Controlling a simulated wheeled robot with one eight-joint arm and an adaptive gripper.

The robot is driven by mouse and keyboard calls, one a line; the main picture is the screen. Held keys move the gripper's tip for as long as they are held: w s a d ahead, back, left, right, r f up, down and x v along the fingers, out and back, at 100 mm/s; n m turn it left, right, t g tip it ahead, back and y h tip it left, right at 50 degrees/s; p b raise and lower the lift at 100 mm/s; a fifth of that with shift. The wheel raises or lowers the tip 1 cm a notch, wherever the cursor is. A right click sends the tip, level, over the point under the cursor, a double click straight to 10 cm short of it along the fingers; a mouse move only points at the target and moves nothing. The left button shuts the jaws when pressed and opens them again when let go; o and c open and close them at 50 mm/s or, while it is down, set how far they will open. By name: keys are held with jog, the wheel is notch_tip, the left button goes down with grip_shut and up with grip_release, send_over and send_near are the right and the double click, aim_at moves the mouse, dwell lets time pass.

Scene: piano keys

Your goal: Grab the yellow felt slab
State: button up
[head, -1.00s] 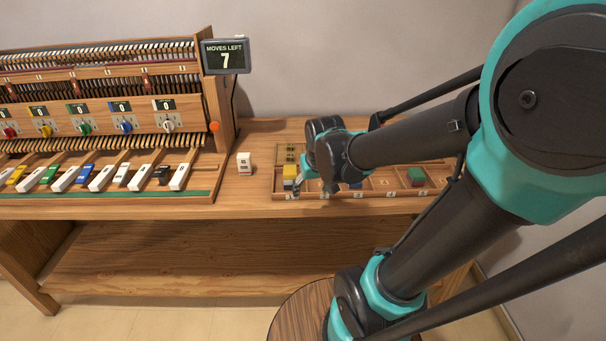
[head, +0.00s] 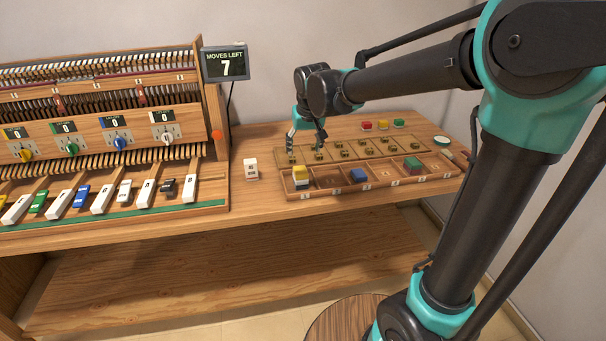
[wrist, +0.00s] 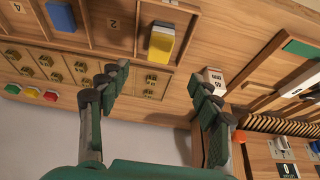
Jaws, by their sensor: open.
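A yellow slab (head: 299,169) lies on top of a pale block in the leftmost compartment of the wooden tray (head: 345,188). It also shows at the top centre of the wrist view (wrist: 160,46), beyond my fingertips. My gripper (head: 305,143) is open and empty, pointing down above the left end of the board with brass fittings, just behind the yellow slab and apart from it. In the wrist view my two spread fingers (wrist: 158,74) have the yellow slab ahead of the gap between them.
A white numbered block (head: 251,168) stands left of the tray. The brass-fitted board (head: 358,148) lies behind it. Red, yellow and green pieces (head: 382,125) lie farther back. The keyed machine (head: 110,130) stands left.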

send_over(300, 170)
jog(key=s+d, duration=0.1)
jog(key=s, duration=0.2)
notch_tip(300, 170, down, 7)
jog(key=shift+w+x, duration=0.15)
jog(key=shift+x, duration=1.15)
jog(key=shift+w+x, duration=0.15)
jog(key=shift+x, duration=1.15)
jog(key=shift+a+r, duration=0.1)
jog(key=shift+r, duration=0.1)
jog(key=shift+c, duration=0.3)
jog(key=c, duration=0.9)
